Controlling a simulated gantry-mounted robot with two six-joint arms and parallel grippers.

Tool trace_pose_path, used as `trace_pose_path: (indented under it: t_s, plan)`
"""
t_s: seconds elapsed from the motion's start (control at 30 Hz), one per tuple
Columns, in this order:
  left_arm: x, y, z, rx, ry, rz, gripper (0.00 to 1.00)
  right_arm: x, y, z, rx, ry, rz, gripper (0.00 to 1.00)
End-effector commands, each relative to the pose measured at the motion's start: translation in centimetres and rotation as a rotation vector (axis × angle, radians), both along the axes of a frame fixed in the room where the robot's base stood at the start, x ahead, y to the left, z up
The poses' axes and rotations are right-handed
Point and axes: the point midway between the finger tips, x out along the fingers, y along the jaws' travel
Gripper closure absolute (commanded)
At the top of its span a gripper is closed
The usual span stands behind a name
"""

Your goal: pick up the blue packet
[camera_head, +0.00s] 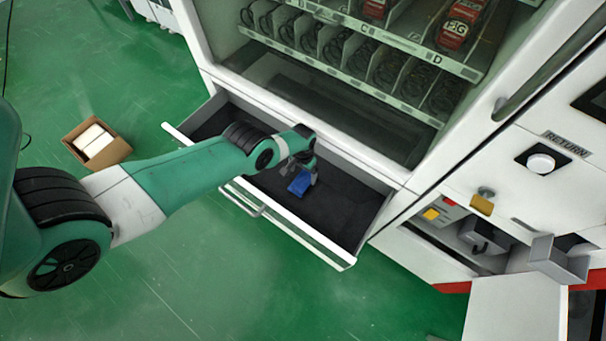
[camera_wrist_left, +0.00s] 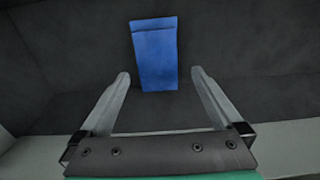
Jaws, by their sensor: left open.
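The blue packet (camera_head: 299,184) lies on the dark floor of the open drawer at the bottom of the vending machine. In the left wrist view the blue packet (camera_wrist_left: 155,55) is upright in the picture, just beyond the fingertips and roughly centred between them. My left gripper (camera_head: 304,174) reaches into the drawer at the packet and partly covers it in the head view. In the wrist view the left gripper (camera_wrist_left: 160,75) is open, with its two fingers apart and nothing held. My right gripper is not in view.
The drawer's white front edge (camera_head: 300,232) and side walls surround the packet. The vending machine's shelves (camera_head: 350,75) stand above and behind. A cardboard box (camera_head: 116,152) sits on the green floor at left. An open compartment with a metal flap (camera_head: 560,262) is at right.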

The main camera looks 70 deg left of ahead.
Motion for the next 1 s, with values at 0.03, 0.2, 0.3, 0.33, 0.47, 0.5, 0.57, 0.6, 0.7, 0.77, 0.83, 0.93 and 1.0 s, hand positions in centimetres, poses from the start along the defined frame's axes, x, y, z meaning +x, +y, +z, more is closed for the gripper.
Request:
trace_pose_path:
  t_s: [0.03, 0.2, 0.3, 0.33, 0.47, 0.5, 0.57, 0.6, 0.7, 0.77, 0.83, 0.93, 1.0]
  plan:
    - [-0.1, -0.2, -1.1, -0.001, 0.002, -0.001, 0.00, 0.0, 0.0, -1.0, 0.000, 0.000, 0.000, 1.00]
    - [-0.2, -0.5, -4.4, -0.001, 0.001, 0.000, 0.00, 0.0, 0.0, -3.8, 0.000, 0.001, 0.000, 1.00]
    - [-0.2, -0.5, -5.1, -0.001, 0.001, 0.001, 0.00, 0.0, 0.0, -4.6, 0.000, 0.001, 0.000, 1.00]
    - [-0.2, -0.5, -5.1, 0.000, 0.000, 0.000, 0.00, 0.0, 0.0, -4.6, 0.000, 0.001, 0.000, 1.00]
    - [-0.2, -0.5, -4.8, 0.000, 0.000, 0.000, 0.00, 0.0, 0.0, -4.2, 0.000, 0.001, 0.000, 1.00]
    - [-0.2, -0.5, -4.8, -0.001, 0.001, 0.000, 0.00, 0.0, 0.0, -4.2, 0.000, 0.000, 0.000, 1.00]
    - [-0.2, -0.5, -4.8, -0.001, 0.001, 0.000, 0.07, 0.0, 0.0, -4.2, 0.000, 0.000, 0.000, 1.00]
    - [-0.2, -0.5, -4.8, -0.001, 0.001, 0.000, 0.14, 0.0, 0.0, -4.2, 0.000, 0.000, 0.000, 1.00]
    - [-0.2, -0.5, -4.8, -0.001, 0.001, 0.000, 0.32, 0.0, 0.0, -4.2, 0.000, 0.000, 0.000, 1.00]
    - [-0.2, -0.5, -4.8, -0.001, 0.001, 0.000, 0.43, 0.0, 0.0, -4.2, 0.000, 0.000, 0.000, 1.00]
    - [-0.2, -0.5, -4.8, -0.001, 0.001, 0.000, 0.56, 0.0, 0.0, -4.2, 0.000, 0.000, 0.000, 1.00]
    - [-0.2, -0.5, -4.8, -0.001, 0.001, 0.000, 0.74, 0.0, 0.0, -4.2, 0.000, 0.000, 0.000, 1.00]
    - [-0.2, -0.5, -4.8, -0.001, 0.001, 0.000, 0.86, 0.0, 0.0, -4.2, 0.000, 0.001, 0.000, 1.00]
